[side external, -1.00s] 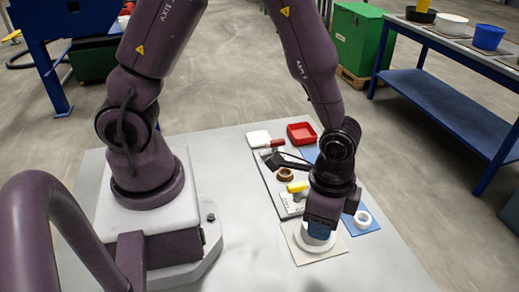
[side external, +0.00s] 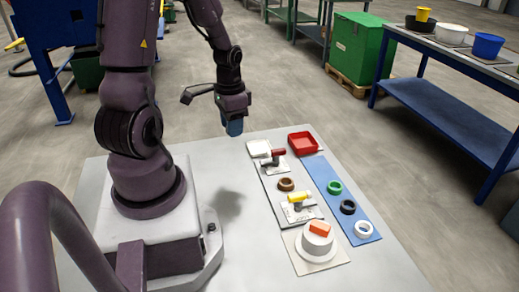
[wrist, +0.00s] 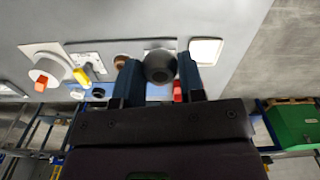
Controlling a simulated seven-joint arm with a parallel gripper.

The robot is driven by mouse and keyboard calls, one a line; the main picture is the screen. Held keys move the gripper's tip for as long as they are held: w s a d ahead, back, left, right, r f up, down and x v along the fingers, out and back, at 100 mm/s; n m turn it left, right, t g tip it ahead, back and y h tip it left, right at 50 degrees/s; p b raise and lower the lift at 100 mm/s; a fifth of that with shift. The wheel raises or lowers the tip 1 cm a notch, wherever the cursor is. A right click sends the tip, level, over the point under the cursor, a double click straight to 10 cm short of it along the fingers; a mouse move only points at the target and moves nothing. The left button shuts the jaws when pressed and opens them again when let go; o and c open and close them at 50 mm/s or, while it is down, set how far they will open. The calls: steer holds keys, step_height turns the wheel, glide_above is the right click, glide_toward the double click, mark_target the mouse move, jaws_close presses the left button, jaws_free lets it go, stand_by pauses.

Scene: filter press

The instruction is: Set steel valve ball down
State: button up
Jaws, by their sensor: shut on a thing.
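The steel valve ball (wrist: 159,66) is a dark grey sphere held between the two blue fingers of my gripper (wrist: 158,78) in the wrist view. In the side view my gripper (side external: 234,128) hangs fingers down in the air, left of the white tray (side external: 259,148). Its fingers hide the ball there. The white tray also shows in the wrist view (wrist: 206,50), just right of the fingers. Another with a yellow handle (side external: 298,198) lies nearer the camera.
A red tray (side external: 303,142) stands at the back right. A brown ring (side external: 286,184) lies between the valve bodies. A blue mat (side external: 338,188) bears green, black and white rings. A white round block (side external: 316,244) with an orange piece (side external: 319,228) stands in front. The table's left middle is bare.

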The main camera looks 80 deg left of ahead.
steer(key=shift+d+m, duration=0.25)
steer(key=shift+m, duration=0.35)
steer(key=shift+w+a+f, duration=0.1)
steer(key=shift+f, duration=0.05)
steer(key=w+a+f, duration=0.4)
steer(key=w+a, duration=0.2)
glide_above(260, 149)
steer(key=shift+m, duration=0.3)
steer(key=f, duration=0.5)
steer(key=shift+s+d+f, duration=0.1)
steer(key=shift+s+f, duration=0.05)
steer(key=shift+s, duration=0.05)
steer(key=shift+w+f, duration=0.15)
steer(key=shift+f, duration=1.6)
steer(key=shift+f, duration=0.15)
